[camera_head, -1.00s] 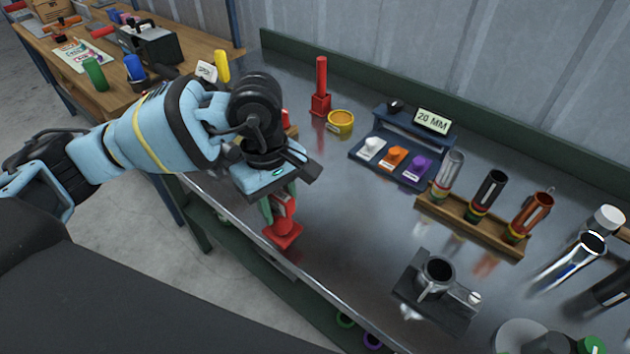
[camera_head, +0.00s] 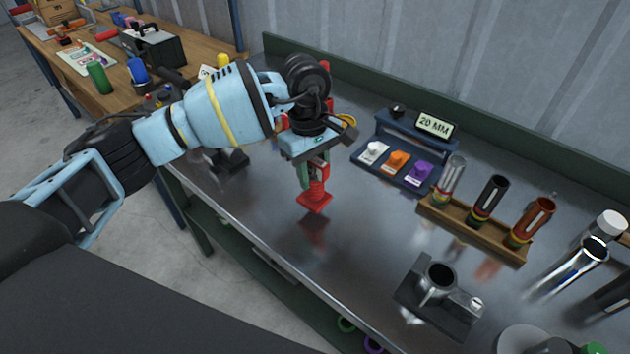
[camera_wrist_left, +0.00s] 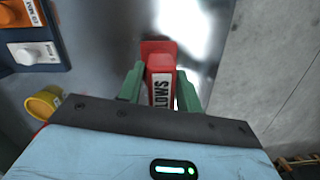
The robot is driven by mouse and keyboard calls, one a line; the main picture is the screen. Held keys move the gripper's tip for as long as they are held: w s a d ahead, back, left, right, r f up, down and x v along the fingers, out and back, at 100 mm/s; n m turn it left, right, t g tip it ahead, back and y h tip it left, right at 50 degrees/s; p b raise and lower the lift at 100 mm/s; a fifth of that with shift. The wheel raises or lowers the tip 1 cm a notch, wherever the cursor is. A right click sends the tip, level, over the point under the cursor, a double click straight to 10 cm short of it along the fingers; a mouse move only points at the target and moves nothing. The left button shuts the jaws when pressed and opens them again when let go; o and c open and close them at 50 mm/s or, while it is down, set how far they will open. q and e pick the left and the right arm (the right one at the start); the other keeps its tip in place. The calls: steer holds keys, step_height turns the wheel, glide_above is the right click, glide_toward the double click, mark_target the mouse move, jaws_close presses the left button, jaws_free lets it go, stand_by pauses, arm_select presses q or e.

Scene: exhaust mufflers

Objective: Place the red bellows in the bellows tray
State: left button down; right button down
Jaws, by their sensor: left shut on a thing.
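The red bellows (camera_head: 315,198) hangs upright from my left gripper (camera_head: 313,172), over the near left part of the metal bench. It has a wide red square end at the bottom. In the left wrist view, the red bellows (camera_wrist_left: 160,90) shows a white label ending in "LOWS" between the two green fingers of my left gripper (camera_wrist_left: 160,92). The fingers are shut on it. I cannot tell which container is the bellows tray. My right gripper is not in view.
A navy stand (camera_head: 372,158) with white, orange and purple pieces and a "20 MM" sign stands behind to the right. A wooden rack (camera_head: 475,230) holds three tubes. A grey fixture (camera_head: 438,295) stands in front. My arm partly hides a yellow cup (camera_head: 349,121).

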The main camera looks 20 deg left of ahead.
mark_target(315, 183)
arm_select(q)
steer(key=shift+w+f, duration=0.1)
steer(key=shift+w, duration=0.1)
step_height(315, 183, down, 3)
steer(key=shift+d+p, duration=0.1)
steer(key=shift+p, duration=0.2)
steer(key=shift+f, duration=0.1)
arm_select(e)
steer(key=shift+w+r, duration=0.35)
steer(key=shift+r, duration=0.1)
arm_select(q)
steer(key=shift+f, duration=0.15)
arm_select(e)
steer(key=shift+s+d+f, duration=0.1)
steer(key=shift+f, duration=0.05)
arm_select(q)
steer(key=c, duration=0.9)
jaws_free()
steer(key=shift+f, duration=0.1)
steer(key=shift+c, duration=0.2)
